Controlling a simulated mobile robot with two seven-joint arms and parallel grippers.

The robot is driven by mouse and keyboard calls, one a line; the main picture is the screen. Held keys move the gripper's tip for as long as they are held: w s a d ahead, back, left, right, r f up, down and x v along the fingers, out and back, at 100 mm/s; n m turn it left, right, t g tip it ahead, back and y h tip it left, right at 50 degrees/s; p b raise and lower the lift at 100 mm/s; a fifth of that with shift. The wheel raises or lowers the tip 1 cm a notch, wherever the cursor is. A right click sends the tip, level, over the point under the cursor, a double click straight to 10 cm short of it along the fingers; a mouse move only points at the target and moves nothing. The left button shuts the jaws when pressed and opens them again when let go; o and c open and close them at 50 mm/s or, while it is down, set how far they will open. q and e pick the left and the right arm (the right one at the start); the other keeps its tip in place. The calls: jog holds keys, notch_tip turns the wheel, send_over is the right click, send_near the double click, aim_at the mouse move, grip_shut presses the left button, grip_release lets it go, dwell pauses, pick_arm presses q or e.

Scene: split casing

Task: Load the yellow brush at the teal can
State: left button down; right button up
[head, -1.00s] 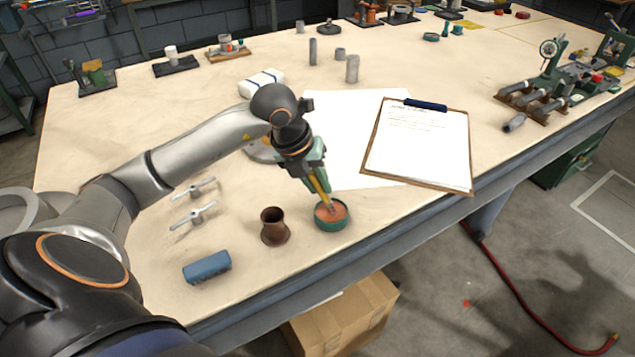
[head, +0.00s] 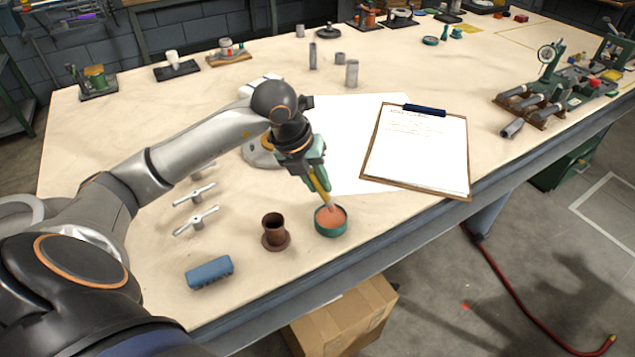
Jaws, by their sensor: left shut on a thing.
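The teal can (head: 331,232) stands on the bench near its front edge, low and round, with an orange-pink filling level inside it. My left gripper (head: 316,176) is shut on the yellow brush (head: 319,185) just above the can and points down at it. The brush is slightly tilted, and its pale lower end (head: 330,206) reaches the can's opening. I cannot tell whether the tip touches the filling. The gripper partly hides the brush's upper part. My right gripper is not in view.
A brown flanged pot (head: 275,233) stands just left of the can. A blue block (head: 209,271) and metal wing-handled parts (head: 197,220) lie further left. White paper and a clipboard (head: 416,150) lie to the right. A cardboard box (head: 340,317) sits below the bench edge.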

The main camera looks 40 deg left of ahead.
pick_arm(q)
jog(key=shift+r+p, duration=1.45)
jog(key=shift+r, duration=0.9)
